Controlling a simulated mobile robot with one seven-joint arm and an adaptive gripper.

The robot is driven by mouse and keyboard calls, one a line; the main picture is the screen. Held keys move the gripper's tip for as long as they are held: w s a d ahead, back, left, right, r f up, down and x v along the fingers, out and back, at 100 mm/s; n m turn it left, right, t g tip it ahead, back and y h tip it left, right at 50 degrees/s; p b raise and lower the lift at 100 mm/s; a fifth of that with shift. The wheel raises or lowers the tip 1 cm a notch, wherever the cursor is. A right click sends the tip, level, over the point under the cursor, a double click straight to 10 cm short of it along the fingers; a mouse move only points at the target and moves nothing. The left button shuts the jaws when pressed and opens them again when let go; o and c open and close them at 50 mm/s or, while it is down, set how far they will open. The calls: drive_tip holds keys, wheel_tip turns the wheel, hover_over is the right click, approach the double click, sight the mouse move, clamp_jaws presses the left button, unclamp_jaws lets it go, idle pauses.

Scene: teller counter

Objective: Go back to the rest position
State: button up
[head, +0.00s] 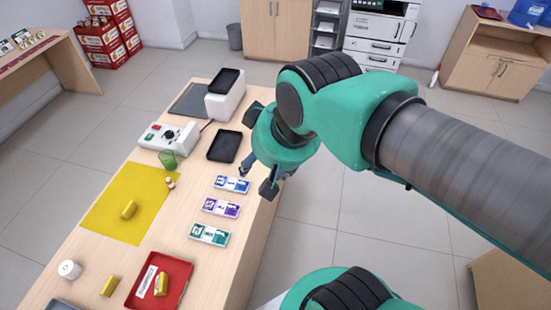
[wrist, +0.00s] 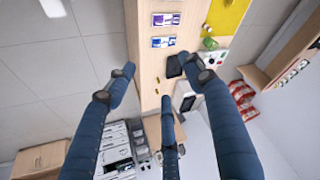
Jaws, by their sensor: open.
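My gripper (head: 264,168) is at the right edge of the teller counter (head: 238,265) in the head view, partly hidden by my own arm. In the wrist view my gripper (wrist: 158,80) shows its blue fingers spread wide with nothing between them. It is open and empty, apart from the things on the counter. The counter also runs along the top middle of the wrist view (wrist: 146,60).
On the counter lie several banknote bundles (head: 221,207), a black tray (head: 224,146), a yellow mat (head: 105,205), a green cup (head: 168,160), a red tray (head: 178,271) and a white device (head: 168,137). Open floor (head: 330,220) lies to the right.

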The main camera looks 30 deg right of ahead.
drive_tip(key=shift+s+d+r+h, duration=0.15)
drive_tip(key=shift+s+d+r, duration=0.15)
drive_tip(key=shift+s+d, duration=0.2)
drive_tip(key=shift+s+d+r+h, duration=0.15)
drive_tip(key=shift+s+d+r, duration=0.15)
drive_tip(key=shift+d, duration=0.3)
